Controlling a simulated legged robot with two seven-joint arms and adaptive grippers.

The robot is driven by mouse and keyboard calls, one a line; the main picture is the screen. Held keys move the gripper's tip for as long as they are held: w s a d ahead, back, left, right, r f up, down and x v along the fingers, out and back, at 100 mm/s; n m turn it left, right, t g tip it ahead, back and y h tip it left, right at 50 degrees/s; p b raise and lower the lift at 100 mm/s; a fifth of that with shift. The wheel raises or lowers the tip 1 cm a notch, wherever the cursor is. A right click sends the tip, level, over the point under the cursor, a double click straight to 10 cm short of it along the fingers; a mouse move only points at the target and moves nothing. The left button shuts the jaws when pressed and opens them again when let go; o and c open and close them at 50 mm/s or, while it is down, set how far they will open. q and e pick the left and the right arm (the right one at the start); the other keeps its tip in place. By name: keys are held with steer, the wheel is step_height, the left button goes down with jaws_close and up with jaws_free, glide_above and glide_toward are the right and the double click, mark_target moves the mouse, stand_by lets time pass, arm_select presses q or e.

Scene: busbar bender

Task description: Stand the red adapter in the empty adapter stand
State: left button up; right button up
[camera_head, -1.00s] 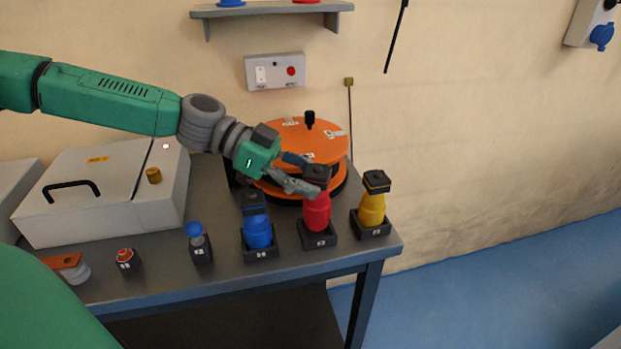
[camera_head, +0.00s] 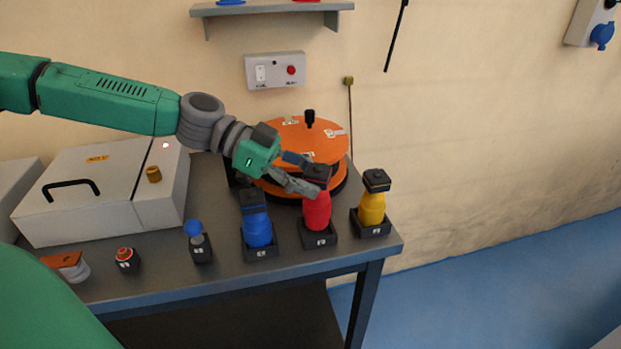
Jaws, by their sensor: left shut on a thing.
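The red adapter (camera_head: 317,213) stands upright in a black stand (camera_head: 319,240) near the right end of the bench, between the blue and yellow adapters. Its top is dark. My left gripper (camera_head: 312,184) is shut on the upper part of the red adapter, reaching it from the left and behind. The adapter's base sits at the stand; I cannot tell whether it is fully seated. My right gripper is not in view.
The blue adapter (camera_head: 257,230) and yellow adapter (camera_head: 372,208) stand close on either side in their own stands. An orange round machine (camera_head: 300,138) is behind. A white box (camera_head: 100,195) with a black handle fills the bench's left. Smaller parts line the front edge.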

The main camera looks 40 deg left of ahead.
arm_select(q)
steer(key=shift+f+b, duration=0.95)
steer(key=shift+b, duration=0.05)
stand_by(0.6)
steer(key=shift+r, duration=0.15)
steer(key=shift+r+p, duration=0.6)
steer(key=shift+b, duration=0.3)
stand_by(1.3)
steer(key=shift+f+b, duration=0.65)
steer(key=shift+f, duration=0.1)
steer(key=o, duration=1.3)
steer(key=shift+o, duration=0.2)
